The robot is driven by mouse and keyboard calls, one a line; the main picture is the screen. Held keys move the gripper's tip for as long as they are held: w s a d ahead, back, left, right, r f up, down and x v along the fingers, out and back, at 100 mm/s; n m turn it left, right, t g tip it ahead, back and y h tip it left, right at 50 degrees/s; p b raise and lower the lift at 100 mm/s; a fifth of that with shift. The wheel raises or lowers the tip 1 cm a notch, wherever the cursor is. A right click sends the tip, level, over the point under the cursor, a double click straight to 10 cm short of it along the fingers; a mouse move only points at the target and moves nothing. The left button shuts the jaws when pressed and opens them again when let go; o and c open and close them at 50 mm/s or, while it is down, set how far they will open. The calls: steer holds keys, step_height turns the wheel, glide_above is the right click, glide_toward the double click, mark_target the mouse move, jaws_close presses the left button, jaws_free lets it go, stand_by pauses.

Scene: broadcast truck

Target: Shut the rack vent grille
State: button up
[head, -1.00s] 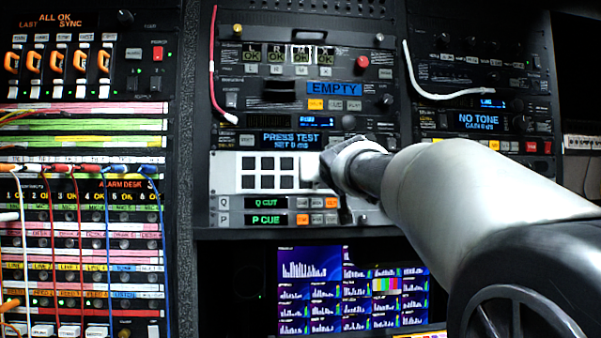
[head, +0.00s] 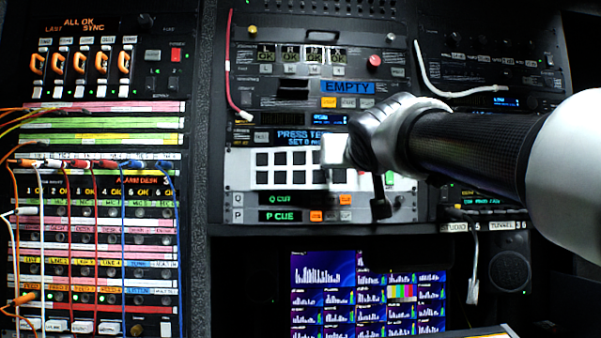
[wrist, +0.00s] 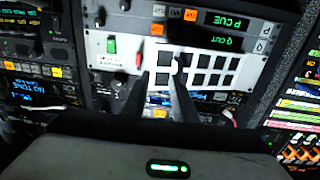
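The rack vent grille is a white panel (head: 236,168) with rows of black square openings, low in the middle rack. In the wrist view the panel (wrist: 222,84) appears upside down, with a green mark (wrist: 112,45) and a red mark (wrist: 138,61) beside the openings. My gripper (wrist: 163,80) is in front of the grille, its two dark fingers apart with panel showing between them. In the head view my gripper (head: 350,170) covers part of the panel, and a small pale block shows at its tip. I cannot tell whether the fingers touch the grille.
Q CUT and P CUE display units (head: 280,207) sit just below the grille, and a PRESS TEST unit (head: 290,137) just above. Monitors (head: 365,290) are lower down. A patch bay with hanging cables (head: 95,220) stands at left. A loose white cable (head: 430,80) hangs upper right.

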steer(key=s, duration=0.5)
steer(key=shift+s+a+r, duration=0.1)
steer(key=shift+s+a, duration=0.25)
steer(key=shift+s, duration=0.05)
